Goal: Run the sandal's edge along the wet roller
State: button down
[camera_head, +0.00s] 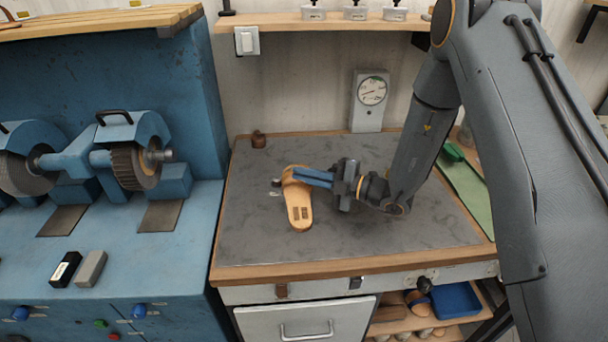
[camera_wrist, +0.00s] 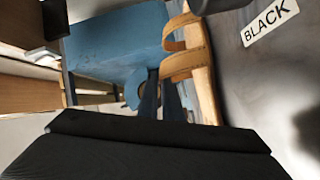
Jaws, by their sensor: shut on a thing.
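The tan sandal (camera_head: 299,208) is over the grey bench top, its sole end toward the bench front. It also shows in the wrist view (camera_wrist: 203,80), with its straps toward the fingers. My gripper (camera_head: 303,176) reaches in from the right and is shut on the sandal near its strap end. The fingers also show in the wrist view (camera_wrist: 162,100). A small dark thing (camera_head: 276,183) sits close to the sandal's left edge; it may be the wet roller. I cannot tell whether they touch. A white label reading BLACK (camera_wrist: 270,22) lies beside it.
A blue machine (camera_head: 180,220) with grinding wheels (camera_head: 135,165) stands at left. A green mat (camera_head: 468,195) lies at right. The bench front is clear.

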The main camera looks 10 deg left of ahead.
aim_at(300, 165)
jog(key=shift+w+a, duration=0.1)
jog(key=shift+w, duration=0.5)
dwell(0.3)
jog(key=shift+w+b, duration=0.25)
jog(key=shift+b, duration=0.05)
jog(key=shift+w+a, duration=0.3)
jog(key=shift+w, duration=0.5)
dwell(0.9)
jog(key=shift+w+d, duration=0.2)
jog(key=shift+d, duration=0.15)
dwell(0.4)
jog(key=shift+a, duration=0.25)
dwell(1.5)
jog(key=shift+w+a+b, duration=0.35)
jog(key=shift+w+b, duration=0.1)
jog(key=shift+w, duration=0.4)
dwell(0.9)
jog(key=shift+w+a, duration=0.2)
jog(key=shift+w, duration=0.1)
jog(key=shift+w+a+b, duration=0.2)
jog(key=shift+w+b, duration=0.1)
